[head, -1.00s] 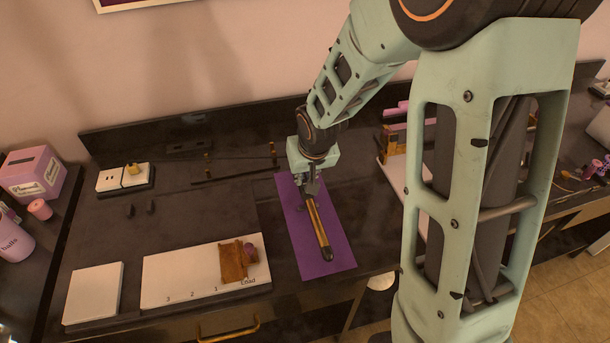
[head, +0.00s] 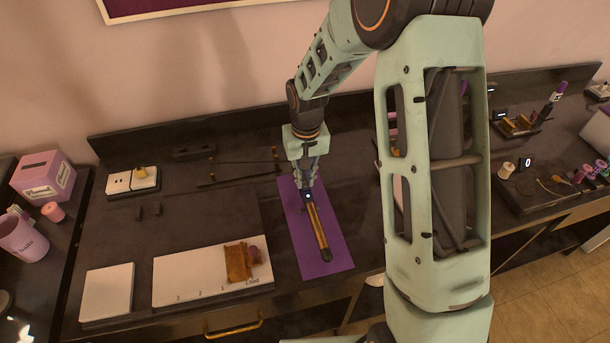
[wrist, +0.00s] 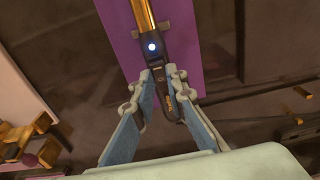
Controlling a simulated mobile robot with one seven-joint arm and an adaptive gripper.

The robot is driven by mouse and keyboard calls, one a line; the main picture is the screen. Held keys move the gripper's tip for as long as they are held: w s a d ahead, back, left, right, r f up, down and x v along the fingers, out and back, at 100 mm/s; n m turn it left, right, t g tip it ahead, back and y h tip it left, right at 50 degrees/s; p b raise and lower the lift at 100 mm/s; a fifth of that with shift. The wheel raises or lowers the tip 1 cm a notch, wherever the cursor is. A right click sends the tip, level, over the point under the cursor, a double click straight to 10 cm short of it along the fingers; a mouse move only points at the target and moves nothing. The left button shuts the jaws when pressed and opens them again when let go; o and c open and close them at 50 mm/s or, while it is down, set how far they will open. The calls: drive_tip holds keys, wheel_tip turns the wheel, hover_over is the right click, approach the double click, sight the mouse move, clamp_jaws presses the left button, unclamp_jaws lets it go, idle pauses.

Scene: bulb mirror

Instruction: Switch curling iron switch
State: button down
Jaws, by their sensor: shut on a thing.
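The curling iron (head: 318,228) has a gold barrel and a dark handle, and it lies on a purple mat (head: 337,256). Its barrel points towards the table's front edge. A bluish-white light (head: 308,196) glows where the handle meets the barrel. My gripper (head: 307,186) is down at the handle end. In the wrist view my gripper (wrist: 158,78) has its two fingers on either side of the dark handle, shut on it just behind the lit spot (wrist: 152,46). The gold barrel (wrist: 144,14) runs out of the top of that view. I cannot make out a separate switch.
A white board (head: 190,281) with a brown piece (head: 238,263) and a white pad (head: 107,292) lie to the left. A wall-socket block (head: 132,181) and a thin dark rack (head: 240,174) stand behind. My arm hides part of the table right of the mat.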

sight(305, 186)
drive_tip(key=c, duration=1.9)
unclamp_jaws()
drive_tip(key=shift+c, duration=0.2)
wheel_tip(305, 186, up, 12)
drive_tip(key=shift+s, duration=0.4)
